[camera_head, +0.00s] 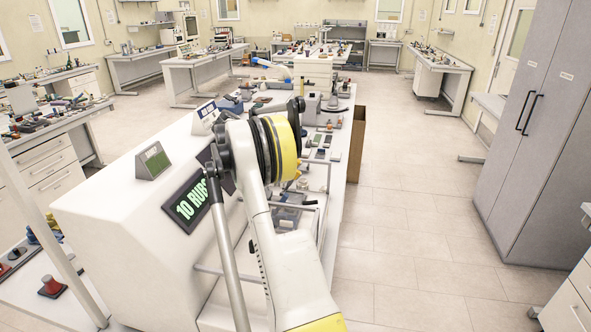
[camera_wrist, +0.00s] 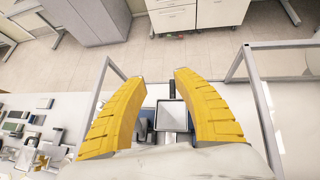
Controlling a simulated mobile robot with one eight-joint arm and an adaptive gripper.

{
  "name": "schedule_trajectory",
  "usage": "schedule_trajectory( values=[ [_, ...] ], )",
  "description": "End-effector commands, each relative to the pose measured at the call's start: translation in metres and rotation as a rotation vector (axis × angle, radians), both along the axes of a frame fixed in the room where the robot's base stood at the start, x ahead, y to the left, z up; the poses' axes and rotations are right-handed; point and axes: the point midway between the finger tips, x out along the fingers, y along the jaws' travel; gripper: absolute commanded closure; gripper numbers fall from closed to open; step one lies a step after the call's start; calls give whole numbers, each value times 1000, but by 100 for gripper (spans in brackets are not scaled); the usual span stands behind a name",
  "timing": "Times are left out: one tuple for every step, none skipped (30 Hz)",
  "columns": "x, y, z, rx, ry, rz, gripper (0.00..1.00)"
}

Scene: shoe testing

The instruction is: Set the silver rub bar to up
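My gripper (camera_wrist: 158,79) shows in the wrist view with its two yellow fingers apart and nothing held between them. Silver bars rise on both sides of it, a left bar (camera_wrist: 97,92) and a right bar (camera_wrist: 265,112); I cannot tell for sure which is the rub bar. A silver-rimmed square plate (camera_wrist: 173,116) lies beyond and below the fingers. In the head view thin silver rails (camera_head: 313,206) show beside the white testing machine (camera_head: 120,210), partly behind my arm. My gripper is hidden there.
The machine's display (camera_head: 188,203) reads "10 RUBS". A long bench with small devices (camera_head: 332,105) runs behind my arm. Grey cabinets (camera_head: 535,120) stand at the right. The tiled floor (camera_head: 400,220) between them is clear. A small red-based item (camera_head: 51,287) sits at the lower left.

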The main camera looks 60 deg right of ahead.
Motion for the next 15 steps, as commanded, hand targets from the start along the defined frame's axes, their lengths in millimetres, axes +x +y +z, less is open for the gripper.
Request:
schedule_trajectory(
  values=[
    [0,0,0,0,0,0,64],
    [1,0,0,0,0,0,64],
    [2,1,2,0,0,0,64],
    [4,2,3,-1,0,1,64],
    [6,3,5,0,0,1,64],
    [10,5,8,0,0,1,64],
    [13,7,11,0,0,1,64],
    [17,10,14,1,0,1,64],
    [23,13,19,1,1,2,64],
    [27,15,22,1,0,2,64],
    [31,17,25,1,-1,3,64],
    [35,19,29,1,-1,1,64],
    [38,21,32,1,-1,1,64],
    [42,23,35,1,-1,1,64],
    [45,25,37,1,0,1,64]
  ],
)
